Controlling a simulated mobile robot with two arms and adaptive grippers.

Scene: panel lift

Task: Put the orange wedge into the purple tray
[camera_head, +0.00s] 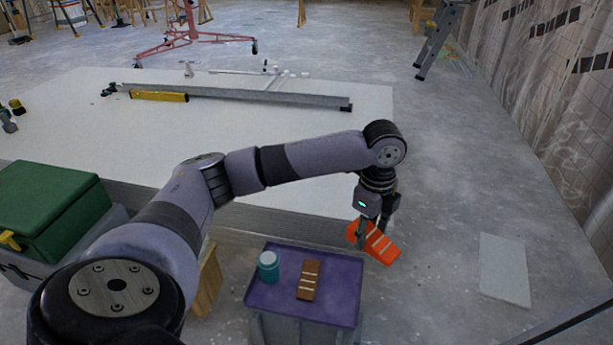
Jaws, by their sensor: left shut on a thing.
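The wedge is up off the floor, just to the right of the purple tray's back right corner in the picture. The purple tray (335,292) sits on top of a grey stand. A teal jar with a white lid (268,268) stands at the tray's left. A brown striped block (309,280) lies near its middle. My right gripper is not in view.
White panels (250,130) lie stacked behind the tray, with a yellow level (158,96) and a long metal bar on top. A green box (45,210) is at the left. A pale slab (504,270) lies on the floor at right. The tray's right side is clear.

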